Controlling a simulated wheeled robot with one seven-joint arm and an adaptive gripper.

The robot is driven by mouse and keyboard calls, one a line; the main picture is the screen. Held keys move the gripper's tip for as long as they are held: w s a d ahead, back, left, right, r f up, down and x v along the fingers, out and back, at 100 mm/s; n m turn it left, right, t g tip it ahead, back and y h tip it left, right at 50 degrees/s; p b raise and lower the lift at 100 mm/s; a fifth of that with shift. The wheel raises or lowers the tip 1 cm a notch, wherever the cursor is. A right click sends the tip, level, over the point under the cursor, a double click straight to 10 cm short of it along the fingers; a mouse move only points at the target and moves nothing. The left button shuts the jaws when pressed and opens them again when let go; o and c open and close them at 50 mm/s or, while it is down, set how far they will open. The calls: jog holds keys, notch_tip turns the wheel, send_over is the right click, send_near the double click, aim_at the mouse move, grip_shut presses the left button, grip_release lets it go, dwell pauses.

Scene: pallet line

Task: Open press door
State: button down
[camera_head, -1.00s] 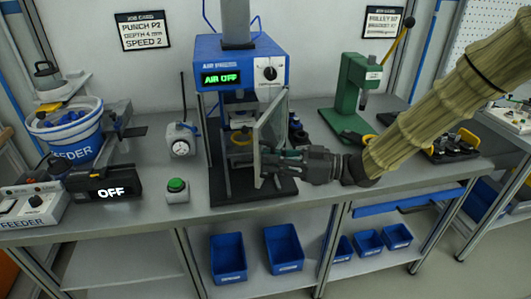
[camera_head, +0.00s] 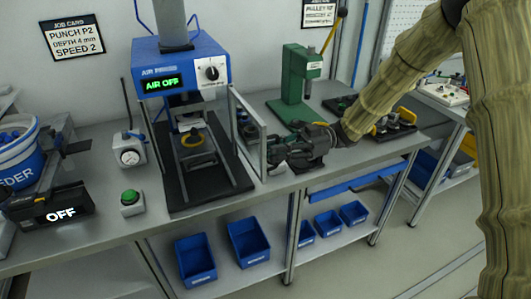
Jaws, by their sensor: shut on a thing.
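The blue air press (camera_head: 180,62) stands on the grey bench with its display reading AIR OFF. Its door (camera_head: 247,140), a framed clear panel, stands swung out on the right side of the press, well away from the press front. The press interior is uncovered, with a yellow ring (camera_head: 194,138) in the work area. My gripper (camera_head: 274,154) is at the outer edge of the door, on its right side, shut on the door's handle. The handle itself is hidden by the fingers.
A green arbor press (camera_head: 297,85) stands behind my gripper. Blue bins (camera_head: 195,258) sit on the lower shelf.

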jog(key=shift+w+d, duration=0.25)
jog(key=shift+d, duration=0.05)
jog(key=c, duration=1.5)
grip_release()
jog(key=v, duration=1.2)
